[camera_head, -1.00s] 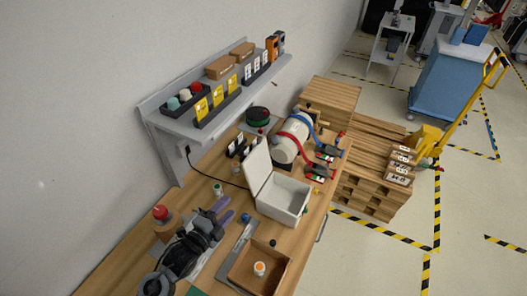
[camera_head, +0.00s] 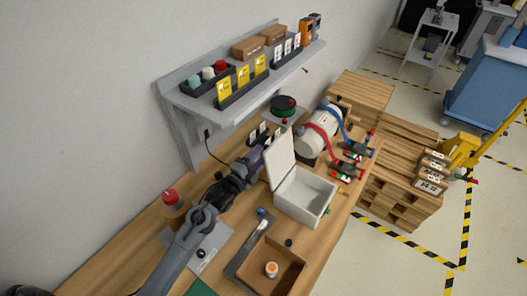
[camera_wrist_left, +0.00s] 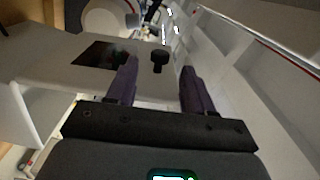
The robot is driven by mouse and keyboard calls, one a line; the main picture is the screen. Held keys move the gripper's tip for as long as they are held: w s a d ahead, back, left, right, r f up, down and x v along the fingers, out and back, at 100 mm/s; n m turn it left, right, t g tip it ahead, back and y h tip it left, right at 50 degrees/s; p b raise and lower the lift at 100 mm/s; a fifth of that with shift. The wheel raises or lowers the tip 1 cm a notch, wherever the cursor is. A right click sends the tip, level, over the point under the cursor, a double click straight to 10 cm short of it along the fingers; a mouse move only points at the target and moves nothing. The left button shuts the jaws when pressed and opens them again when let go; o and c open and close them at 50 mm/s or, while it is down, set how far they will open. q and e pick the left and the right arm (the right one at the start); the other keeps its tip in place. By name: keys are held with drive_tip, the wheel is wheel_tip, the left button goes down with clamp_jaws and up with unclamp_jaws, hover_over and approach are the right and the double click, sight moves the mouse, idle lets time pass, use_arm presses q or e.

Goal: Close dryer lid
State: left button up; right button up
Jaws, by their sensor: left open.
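The dryer is a white box (camera_head: 306,197) on the wooden bench, and its inside shows from above. Its white lid (camera_head: 281,158) stands open, roughly upright, along the box's left edge. My left gripper (camera_head: 258,156) is just left of the lid, on its outer side, with its fingers partly hidden against the bench clutter. In the left wrist view, the purple fingers (camera_wrist_left: 158,84) are apart with nothing held between them. A pale panel and a small black knob (camera_wrist_left: 158,60) show beyond them. Whether a finger touches the lid I cannot tell. My right gripper is not in view.
A shelf (camera_head: 240,90) with bins and boxes hangs on the wall above the arm. A wooden tray (camera_head: 265,270) lies in front. A red button (camera_head: 171,196) sits at left.

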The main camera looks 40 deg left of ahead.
sight(277, 158)
use_arm(q)
drive_tip(key=shift+w+a, duration=0.15)
drive_tip(key=shift+w, duration=1.5)
clamp_jaws()
